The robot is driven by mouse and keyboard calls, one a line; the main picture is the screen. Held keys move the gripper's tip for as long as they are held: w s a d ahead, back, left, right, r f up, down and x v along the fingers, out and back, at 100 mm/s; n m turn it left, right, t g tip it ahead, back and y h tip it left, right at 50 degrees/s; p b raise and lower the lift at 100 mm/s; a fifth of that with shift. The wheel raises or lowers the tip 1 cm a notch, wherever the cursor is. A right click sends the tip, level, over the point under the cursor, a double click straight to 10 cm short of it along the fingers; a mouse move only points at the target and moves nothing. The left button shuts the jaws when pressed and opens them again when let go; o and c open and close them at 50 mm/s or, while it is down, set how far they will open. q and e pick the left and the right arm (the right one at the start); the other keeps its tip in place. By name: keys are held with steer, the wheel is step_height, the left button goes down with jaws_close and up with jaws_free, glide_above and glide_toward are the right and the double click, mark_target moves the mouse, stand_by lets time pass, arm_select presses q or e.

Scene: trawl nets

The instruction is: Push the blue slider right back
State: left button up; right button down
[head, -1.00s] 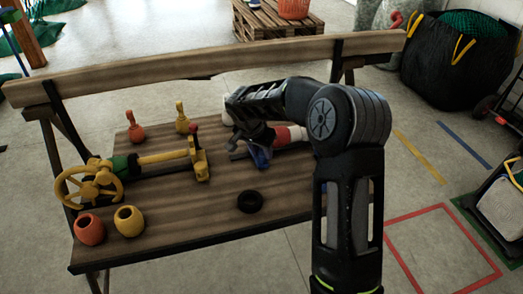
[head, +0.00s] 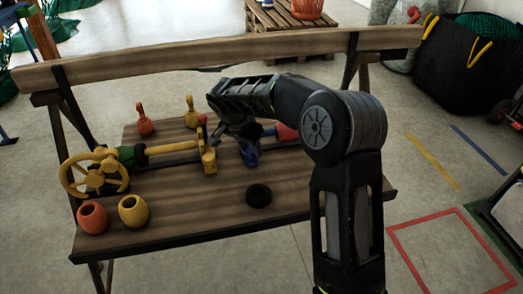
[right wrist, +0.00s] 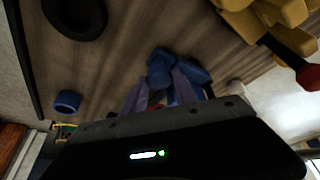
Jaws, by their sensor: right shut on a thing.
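The blue slider (head: 251,157) sits low on the dark rail on the wooden bench, right of the yellow upright (head: 208,158) with a red knob. A small gap separates slider and upright. My right gripper (head: 246,138) comes down over the slider from above and is shut on it. In the right wrist view, the blue slider (right wrist: 162,72) shows at the fingertips of my right gripper (right wrist: 163,88). The gripper and forearm partly hide the slider in the head view. My left gripper is not in view.
A yellow handwheel (head: 94,174) stands at the bench's left end, with a yellow shaft toward the upright. A red part (head: 286,133) lies right of the slider. A black ring (head: 258,195) and two pots (head: 133,214) are in front. Bare bench (head: 195,210) lies between them.

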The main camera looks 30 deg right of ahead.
steer(key=shift+a, duration=0.25)
steer(key=c, duration=1.1)
jaws_free()
steer(key=shift+w+a, duration=0.1)
steer(key=shift+o, duration=0.4)
steer(key=v, duration=0.7)
steer(key=shift+r, duration=0.4)
